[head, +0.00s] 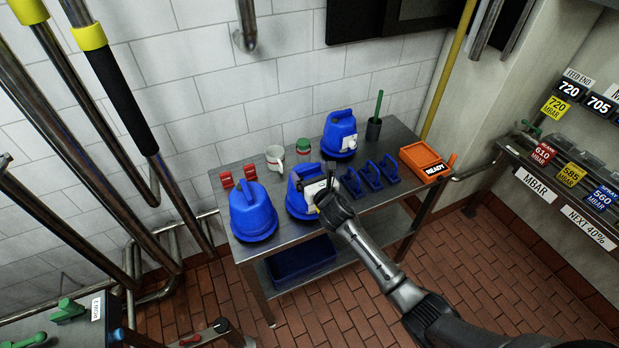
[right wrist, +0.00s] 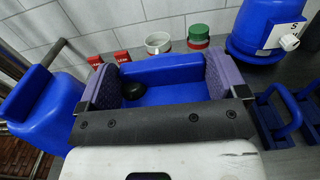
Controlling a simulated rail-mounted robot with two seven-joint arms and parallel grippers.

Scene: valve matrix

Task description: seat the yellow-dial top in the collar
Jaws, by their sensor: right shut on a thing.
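Three blue domed tops with handles stand on the steel table: a left one (head: 253,212), a middle one (head: 297,206) and a back one (head: 340,130) with a white box on its side. My right gripper (head: 308,184) is at the middle top and partly covers it. In the right wrist view the purple finger pads of the right gripper (right wrist: 160,82) sit at both ends of the blue handle piece (right wrist: 165,66), shut on it. I cannot tell whether the held top is lifted. No yellow dial shows on any top, and I cannot make out the collar. My left gripper is out of view.
Red tags (head: 227,179), a mug (head: 275,157) and a green-lidded jar (head: 303,147) stand behind. Blue brackets (head: 371,176), a dark cup (head: 374,128) and an orange READY box (head: 424,160) lie to the right. A dark blue bin (head: 300,260) is on the lower shelf.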

